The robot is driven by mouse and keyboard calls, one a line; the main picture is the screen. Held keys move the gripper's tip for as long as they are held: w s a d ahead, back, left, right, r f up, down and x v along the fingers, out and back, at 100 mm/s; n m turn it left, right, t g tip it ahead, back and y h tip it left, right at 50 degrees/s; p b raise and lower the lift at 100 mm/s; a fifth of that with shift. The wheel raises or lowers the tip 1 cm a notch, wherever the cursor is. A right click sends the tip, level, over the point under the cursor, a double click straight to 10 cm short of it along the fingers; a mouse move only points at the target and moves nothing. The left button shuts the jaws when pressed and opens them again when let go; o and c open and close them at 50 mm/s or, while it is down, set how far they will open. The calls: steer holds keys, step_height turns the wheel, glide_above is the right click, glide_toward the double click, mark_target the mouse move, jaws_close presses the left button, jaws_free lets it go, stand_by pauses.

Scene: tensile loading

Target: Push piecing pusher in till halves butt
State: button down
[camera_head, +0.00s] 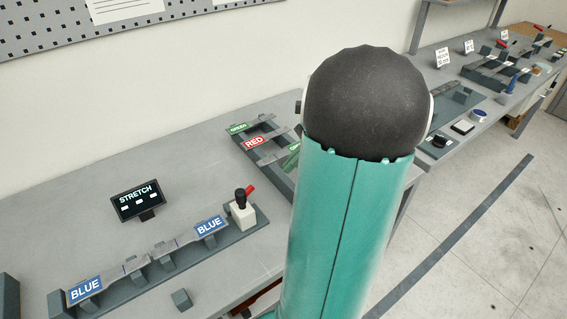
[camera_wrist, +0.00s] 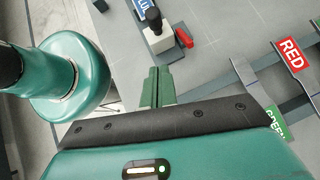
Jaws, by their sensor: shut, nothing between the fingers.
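I cannot pick out the piecing pusher or its two halves with certainty. On the far right bench in the camera_head view, a dark fixture plate (camera_head: 466,98) carries a long greyish part, partly hidden behind my arm. My gripper shows in the camera_wrist view (camera_wrist: 157,80), its green fingers shut together with nothing between them. The fingers appear near a white block with a black knob (camera_wrist: 155,36) and a red lever (camera_wrist: 184,37); I see no contact. In the camera_head view my teal arm hides the gripper and the middle of the scene.
The near bench holds a fixture with BLUE labels (camera_head: 209,227), a STRETCH display (camera_head: 138,201), a small grey block (camera_head: 181,299) and a rack with a RED label (camera_head: 254,141). Open floor lies right.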

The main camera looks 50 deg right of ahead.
glide_toward(242, 207)
steer(key=d+f, duration=0.2)
steer(key=w+a, duration=0.2)
steer(key=a, duration=0.1)
steer(key=shift+a, duration=0.3)
steer(key=shift+w+a, duration=0.1)
